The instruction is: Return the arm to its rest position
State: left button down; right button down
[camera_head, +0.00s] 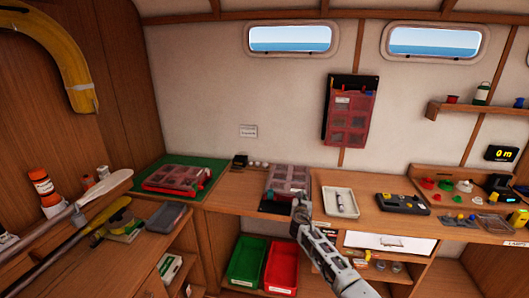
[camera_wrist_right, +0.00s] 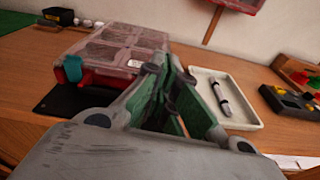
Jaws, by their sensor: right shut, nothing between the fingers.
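My right gripper (camera_head: 299,204) comes in from the lower right in the head view, over the front edge of the wooden counter (camera_head: 236,202). In the right wrist view its green-lined fingers (camera_wrist_right: 178,105) are shut with nothing between them. Beyond it, a clear-lidded red organizer case (camera_head: 287,180) lies on a dark mat; its teal latch (camera_wrist_right: 73,68) shows in the wrist view. In the head view the gripper overlaps the case's front right corner; I cannot tell whether they touch. My left gripper is not in view.
A white tray (camera_head: 341,213) holding a pen-like item lies to the right, beside a black-and-yellow device (camera_head: 402,204). Another red case (camera_head: 150,182) lies on a green mat at left. Green (camera_head: 235,279) and red (camera_head: 270,282) bins stand below. An open white drawer (camera_head: 370,250) is near my right arm.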

jog(key=s+a+f+m+g+y, duration=0.1)
jog(key=s+f+m+g+y, duration=0.15)
jog(key=f+m, duration=0.85)
jog(key=s+f+m+g+y, duration=0.15)
jog(key=s+f+m, duration=0.25)
jog(key=f+m, duration=0.7)
jog(key=s+d+f+m+g+b, duration=0.2)
jog(key=s+f+m+g, duration=0.3)
jog(key=s+f, duration=1.55)
jog(key=s+f+m+g, duration=0.1)
jog(key=s+f, duration=0.6)
jog(key=s, duration=0.4)
jog(key=s+f+m+g, duration=0.1)
jog(key=s+f, duration=0.7)
jog(key=s, duration=0.4)
jog(key=s+f+g+b, duration=0.1)
jog(key=s+f, duration=0.2)
jog(key=s, duration=1.1)
jog(key=s+f+g+b, duration=0.1)
jog(key=s+f+g, duration=0.1)
jog(key=s, duration=1.3)
jog(key=shift+s+d+f+m+g, duration=0.3)
jog(key=shift+d+f, duration=0.15)
jog(key=shift+f, duration=0.4)
